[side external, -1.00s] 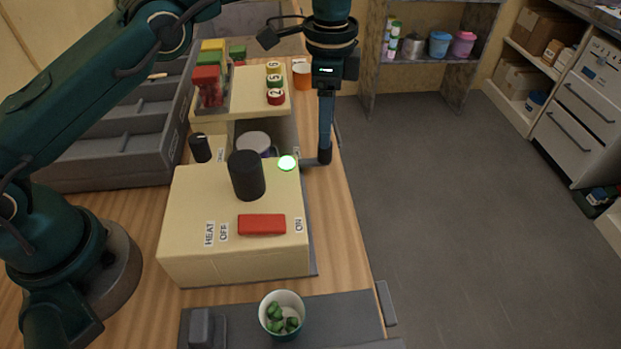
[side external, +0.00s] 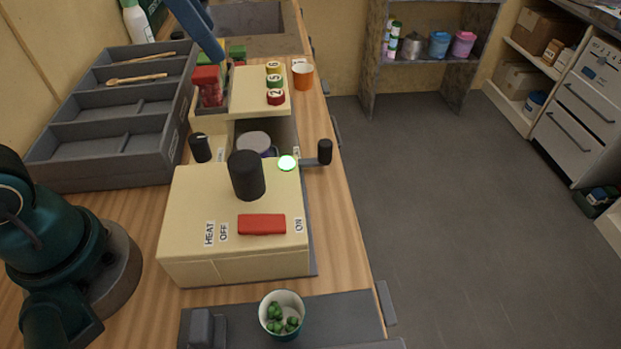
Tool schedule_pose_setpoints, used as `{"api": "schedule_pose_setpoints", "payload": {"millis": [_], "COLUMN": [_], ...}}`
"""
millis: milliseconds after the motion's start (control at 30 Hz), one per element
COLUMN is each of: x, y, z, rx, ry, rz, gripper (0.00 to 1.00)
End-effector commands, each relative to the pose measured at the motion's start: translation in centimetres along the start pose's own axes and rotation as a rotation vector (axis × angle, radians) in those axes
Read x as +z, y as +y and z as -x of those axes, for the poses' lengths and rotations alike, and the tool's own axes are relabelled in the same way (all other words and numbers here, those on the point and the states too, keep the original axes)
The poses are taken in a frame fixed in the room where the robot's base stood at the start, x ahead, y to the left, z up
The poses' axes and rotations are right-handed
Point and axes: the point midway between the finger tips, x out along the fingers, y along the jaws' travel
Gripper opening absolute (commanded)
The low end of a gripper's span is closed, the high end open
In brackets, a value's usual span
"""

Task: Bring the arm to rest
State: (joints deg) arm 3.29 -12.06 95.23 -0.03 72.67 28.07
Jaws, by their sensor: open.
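My gripper (side external: 215,52) is at the top of the picture, with only its blue fingers in view and the rest cut off by the upper edge. The fingers slant down in front of the back of the counter, beside the red and green blocks. They appear empty and away from the cream machine (side external: 180,225). The jaws are open, though the gap between them is hard to see from here. My wrist and upper arm are out of the picture.
A cup (side external: 282,299) with green sweets stands in front. A grey divided tray (side external: 98,142) lies left.

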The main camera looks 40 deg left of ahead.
Motion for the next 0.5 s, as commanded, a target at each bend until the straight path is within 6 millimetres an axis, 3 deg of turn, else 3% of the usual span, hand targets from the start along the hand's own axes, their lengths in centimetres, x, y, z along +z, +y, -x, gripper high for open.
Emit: {"api": "schedule_pose_setpoints", "payload": {"millis": [167, 300, 500], "x": [4.7, 8.0, 11.2], "y": [1.7, 3.2, 4.9], "z": [0.0, -1.4, -4.2], "rx": [-0.036, -0.05, -0.044], "ry": [0.044, 0.065, 0.054], "rz": [0.162, 0.292, 0.443], "gripper": [0.61, 0.61, 0.61]}}
